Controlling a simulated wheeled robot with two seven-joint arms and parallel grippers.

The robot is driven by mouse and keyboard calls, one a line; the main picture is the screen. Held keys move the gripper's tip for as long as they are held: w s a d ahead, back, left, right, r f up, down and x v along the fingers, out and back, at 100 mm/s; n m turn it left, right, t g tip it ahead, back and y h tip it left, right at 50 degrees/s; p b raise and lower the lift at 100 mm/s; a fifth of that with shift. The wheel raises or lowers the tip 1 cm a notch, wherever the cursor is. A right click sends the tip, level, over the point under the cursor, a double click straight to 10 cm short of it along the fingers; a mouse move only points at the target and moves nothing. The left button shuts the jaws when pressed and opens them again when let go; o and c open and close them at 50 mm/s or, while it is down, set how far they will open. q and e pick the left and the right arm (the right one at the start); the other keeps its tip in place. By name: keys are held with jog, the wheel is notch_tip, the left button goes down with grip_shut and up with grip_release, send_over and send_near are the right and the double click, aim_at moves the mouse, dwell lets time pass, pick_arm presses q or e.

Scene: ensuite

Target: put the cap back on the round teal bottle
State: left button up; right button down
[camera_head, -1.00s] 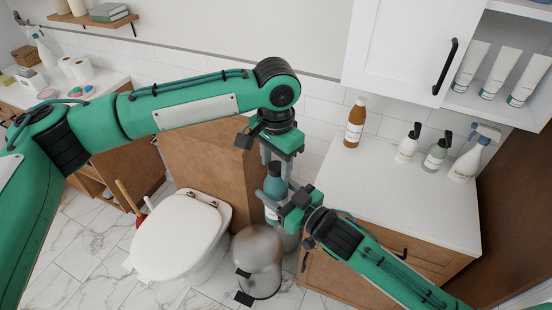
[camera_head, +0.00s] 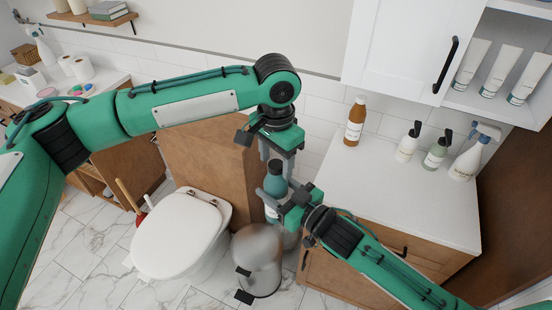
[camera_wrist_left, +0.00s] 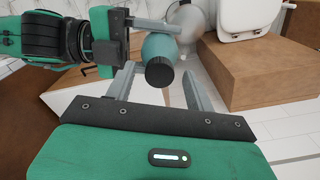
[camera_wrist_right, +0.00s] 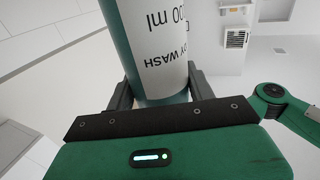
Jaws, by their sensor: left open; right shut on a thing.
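The round teal bottle (camera_head: 272,185) is upright in mid-air in the head view, with a dark cap (camera_wrist_left: 159,72) on its top in the left wrist view. My right gripper (camera_head: 285,207) is shut on the bottle's body; the right wrist view shows the white "body wash" label (camera_wrist_right: 155,45) between its fingers. My left gripper (camera_head: 277,162) points down from above. Its open fingers (camera_wrist_left: 160,85) stand on either side of the cap, apart from it. How firmly the cap is seated cannot be told.
A toilet (camera_head: 180,235) and a metal pedal bin (camera_head: 258,262) stand below. A white counter (camera_head: 385,195) to the right holds an amber bottle (camera_head: 355,122) and several pump and spray bottles. A wooden cabinet (camera_head: 215,165) is behind my grippers.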

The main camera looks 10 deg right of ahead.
pick_arm(q)
notch_tip(320, 180, up, 12)
dwell(0.4)
jog(key=shift+f, duration=0.2)
